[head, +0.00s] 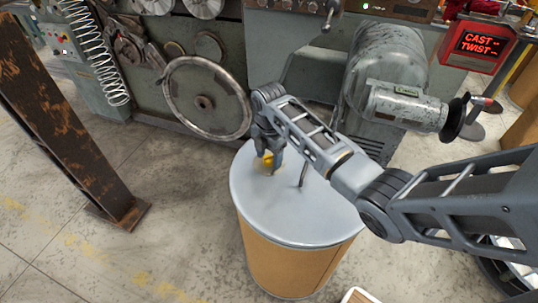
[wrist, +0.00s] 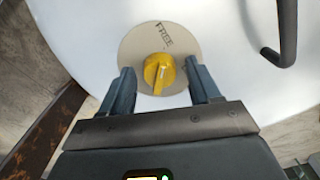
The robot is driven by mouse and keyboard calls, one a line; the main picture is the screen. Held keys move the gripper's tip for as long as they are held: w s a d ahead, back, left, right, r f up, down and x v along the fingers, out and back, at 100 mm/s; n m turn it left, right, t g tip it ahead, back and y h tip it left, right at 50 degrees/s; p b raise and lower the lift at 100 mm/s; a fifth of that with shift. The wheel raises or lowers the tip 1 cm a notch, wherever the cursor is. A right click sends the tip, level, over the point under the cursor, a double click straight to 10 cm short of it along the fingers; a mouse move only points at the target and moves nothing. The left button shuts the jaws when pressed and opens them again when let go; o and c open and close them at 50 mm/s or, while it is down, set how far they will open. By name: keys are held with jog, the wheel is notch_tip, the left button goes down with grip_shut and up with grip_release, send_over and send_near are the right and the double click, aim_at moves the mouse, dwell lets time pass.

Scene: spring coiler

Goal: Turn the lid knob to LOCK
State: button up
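The lid knob is yellow and sits on a round beige plate (wrist: 132,48) on the grey lid (head: 312,210) of a drum. In the wrist view the knob (wrist: 159,70) lies between and a little beyond my fingertips. The word FREE is printed on the plate above the knob; I see no LOCK label. In the head view the knob (head: 268,159) shows small beside my gripper (head: 268,163). My gripper (wrist: 160,84) is open, with a gap on both sides of the knob, and points down at the lid.
A dark bent handle (head: 304,173) stands up from the lid right of my gripper; it also shows in the wrist view (wrist: 287,40). A machine with a large handwheel (head: 207,98) and a motor (head: 388,75) stand behind the drum. A rusty beam (head: 62,115) stands at left.

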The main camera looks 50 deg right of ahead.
jog(key=c, duration=0.9)
jog(key=shift+c, duration=0.2)
jog(key=shift+r+m+p, duration=0.1)
jog(key=shift+m+p, duration=0.3)
jog(key=shift+p, duration=0.1)
jog(key=m+p, duration=0.2)
jog(key=m, duration=0.1)
jog(key=shift+r+p, duration=0.1)
jog(key=shift+p, duration=0.2)
jog(key=m+p, duration=0.2)
jog(key=m, duration=0.2)
jog(key=shift+m, duration=0.3)
jog(key=m+p, duration=0.2)
jog(key=m, duration=0.3)
jog(key=shift+f+m+p, duration=0.2)
jog(key=shift+m+p, duration=0.5)
jog(key=shift+m, duration=1.5)
